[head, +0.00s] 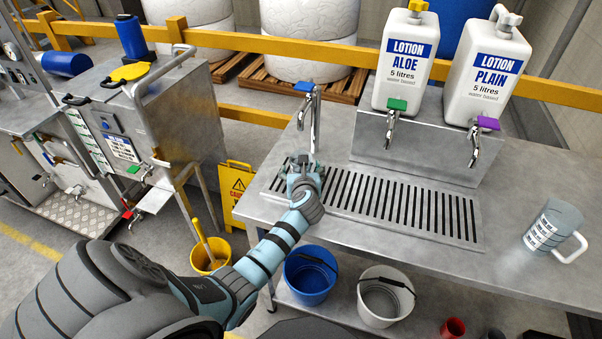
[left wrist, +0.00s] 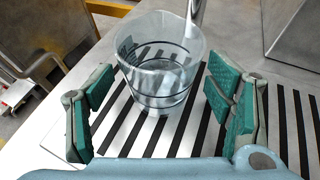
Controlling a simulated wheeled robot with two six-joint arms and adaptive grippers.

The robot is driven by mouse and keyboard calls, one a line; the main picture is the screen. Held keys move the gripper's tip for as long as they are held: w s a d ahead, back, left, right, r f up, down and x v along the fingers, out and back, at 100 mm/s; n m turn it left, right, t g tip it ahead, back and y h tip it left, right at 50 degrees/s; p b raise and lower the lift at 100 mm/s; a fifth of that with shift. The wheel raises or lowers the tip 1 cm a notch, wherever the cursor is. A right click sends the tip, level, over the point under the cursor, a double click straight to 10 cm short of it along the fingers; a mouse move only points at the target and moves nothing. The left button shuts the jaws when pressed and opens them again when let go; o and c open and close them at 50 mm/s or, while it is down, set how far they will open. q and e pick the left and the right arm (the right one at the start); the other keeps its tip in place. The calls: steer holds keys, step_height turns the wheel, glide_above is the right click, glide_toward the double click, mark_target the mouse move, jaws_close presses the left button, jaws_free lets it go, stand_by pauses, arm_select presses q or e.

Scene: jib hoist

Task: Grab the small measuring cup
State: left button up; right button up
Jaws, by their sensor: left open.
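The small measuring cup (left wrist: 160,68) is clear with dark ring markings. In the left wrist view it stands upright on the slotted drain grate (left wrist: 120,132), close to a metal tap pipe. My left gripper (head: 303,165) is open, with its green-padded fingers on either side of the cup and visible gaps to both. In the head view the gripper and wrist hide most or all of the cup, at the grate's left end under the blue-handled tap (head: 314,115). My right gripper is not in view.
A larger measuring jug with a white handle (head: 553,232) stands at the right of the steel bench (head: 400,255). Two lotion containers, ALOE (head: 405,65) and PLAIN (head: 487,75), sit on a raised steel block with taps. A blue bucket (head: 310,275) and a white bucket (head: 385,297) are below.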

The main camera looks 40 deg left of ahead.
arm_select(q)
steer(key=shift+x, duration=0.85)
steer(key=shift+s+d, duration=0.1)
steer(key=c, duration=1.4)
steer(key=shift+c, duration=0.2)
